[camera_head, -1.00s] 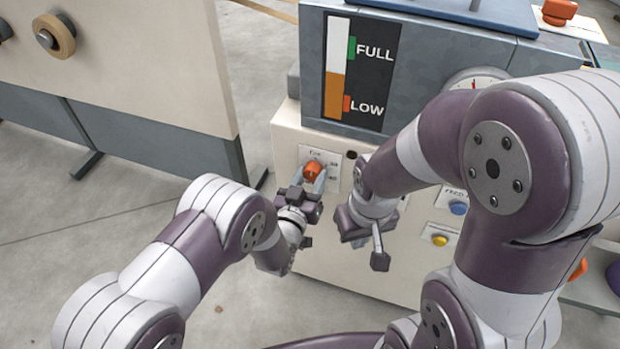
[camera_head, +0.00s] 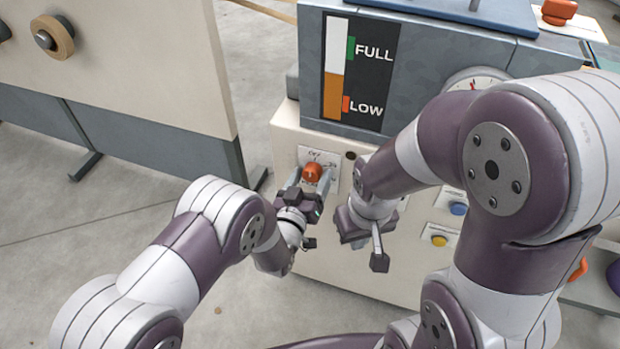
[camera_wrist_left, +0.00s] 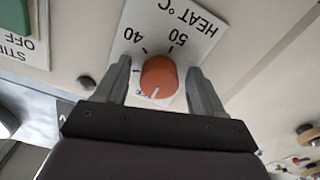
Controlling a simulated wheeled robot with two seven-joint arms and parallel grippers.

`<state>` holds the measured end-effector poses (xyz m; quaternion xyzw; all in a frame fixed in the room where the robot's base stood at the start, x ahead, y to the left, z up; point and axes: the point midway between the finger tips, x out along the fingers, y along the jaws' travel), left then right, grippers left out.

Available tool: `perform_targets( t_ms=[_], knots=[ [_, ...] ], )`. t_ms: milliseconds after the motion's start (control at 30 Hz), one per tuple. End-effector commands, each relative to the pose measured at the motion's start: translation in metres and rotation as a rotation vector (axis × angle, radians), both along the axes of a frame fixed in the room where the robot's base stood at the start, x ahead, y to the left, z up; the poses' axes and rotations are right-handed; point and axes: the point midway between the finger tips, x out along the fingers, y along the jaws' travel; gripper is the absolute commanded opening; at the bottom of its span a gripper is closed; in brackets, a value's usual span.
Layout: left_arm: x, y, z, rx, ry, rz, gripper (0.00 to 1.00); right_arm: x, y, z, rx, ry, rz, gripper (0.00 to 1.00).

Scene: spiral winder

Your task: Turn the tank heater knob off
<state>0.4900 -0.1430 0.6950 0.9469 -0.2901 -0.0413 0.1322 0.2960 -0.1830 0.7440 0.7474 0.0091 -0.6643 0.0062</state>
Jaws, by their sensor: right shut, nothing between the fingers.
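The heater knob (camera_head: 312,172) is orange and round, on a white label plate on the cream machine front. In the left wrist view the knob (camera_wrist_left: 158,77) has a white pointer mark facing the bottom of the picture, beside small partly hidden lettering. The plate (camera_wrist_left: 190,22) reads HEAT °C, 40 and 50. My left gripper (camera_head: 311,182) is open, with one finger on each side of the knob and a visible gap to each. My right gripper (camera_head: 379,260) is shut and empty, in front of the panel to the right.
A green button on a plate reading OFF (camera_wrist_left: 20,50) is at the wrist view's left. Blue (camera_head: 458,208) and yellow (camera_head: 439,240) buttons sit right of my right gripper. The tank gauge (camera_head: 360,75) is above. A cream board (camera_head: 120,60) stands left, with free floor below it.

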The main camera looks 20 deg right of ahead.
Motion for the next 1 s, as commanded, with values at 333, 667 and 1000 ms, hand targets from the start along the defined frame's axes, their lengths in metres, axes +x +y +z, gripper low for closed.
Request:
perform_targets(
  t_ms=[333,667,1000],
  knots=[
    [-0.016,0.011,0.002,0.002,0.000,0.001,0.69,0.000,0.000,0.006,0.000,0.000,0.000,0.00],
    [-0.087,0.058,0.002,0.002,0.001,-0.001,0.69,0.000,0.000,0.020,0.000,0.000,0.000,0.00],
    [-0.105,0.071,0.000,0.001,-0.001,0.000,0.69,0.000,0.000,0.021,0.000,0.000,0.000,0.00]
  ],
)
